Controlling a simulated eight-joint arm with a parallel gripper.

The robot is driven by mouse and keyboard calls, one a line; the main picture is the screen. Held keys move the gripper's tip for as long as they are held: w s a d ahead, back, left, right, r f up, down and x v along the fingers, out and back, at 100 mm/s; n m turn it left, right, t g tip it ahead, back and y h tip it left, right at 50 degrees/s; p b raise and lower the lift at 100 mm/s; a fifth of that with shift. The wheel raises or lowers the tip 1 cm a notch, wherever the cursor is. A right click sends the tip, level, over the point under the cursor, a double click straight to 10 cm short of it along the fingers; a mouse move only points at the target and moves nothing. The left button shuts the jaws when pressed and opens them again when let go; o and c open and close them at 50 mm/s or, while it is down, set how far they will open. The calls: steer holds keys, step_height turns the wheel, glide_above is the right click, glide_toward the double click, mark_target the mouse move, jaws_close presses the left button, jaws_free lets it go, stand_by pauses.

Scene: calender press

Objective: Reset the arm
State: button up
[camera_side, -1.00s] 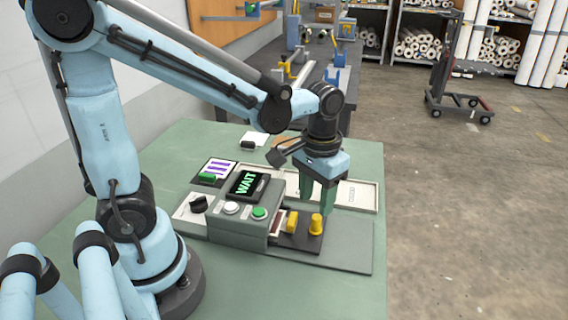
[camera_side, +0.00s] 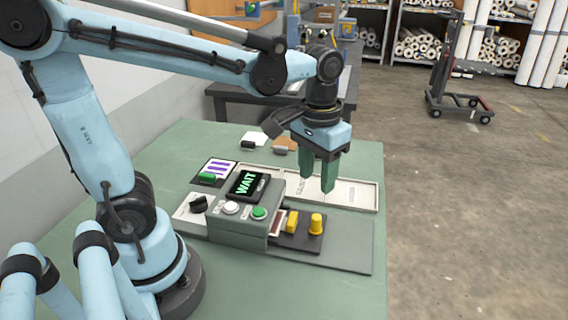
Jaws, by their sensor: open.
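My gripper (camera_side: 317,182) hangs pointing down above the far right part of the bench. Its two green fingers are apart, with nothing between them. Below and in front of it stands a grey press box (camera_side: 238,226) with a screen (camera_side: 245,185) that reads WAIT. A white button (camera_side: 231,208) and a green button (camera_side: 259,213) sit on its front slope. A dark plate to its right carries a yellow block (camera_side: 292,220) and a yellow knob (camera_side: 316,223). The fingers are clear of both yellow parts.
A pale tray (camera_side: 362,196) lies behind the press. A black knob (camera_side: 198,204) and a card with purple bars (camera_side: 216,167) are at the left. The green bench (camera_side: 340,289) is bare in front. A wheeled stand (camera_side: 446,80) is on the floor beyond.

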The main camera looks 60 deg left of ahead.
steer(key=a+t, duration=0.1)
steer(key=t, duration=0.1)
steer(key=s+a+m+t, duration=0.1)
steer(key=t, duration=0.1)
steer(key=s+t, duration=0.1)
steer(key=t, duration=0.2)
steer(key=shift+s+a+f+m, duration=0.1)
steer(key=shift+s+a+m, duration=0.05)
steer(key=shift+a+m, duration=0.25)
steer(key=shift+c, duration=0.2)
stand_by(0.4)
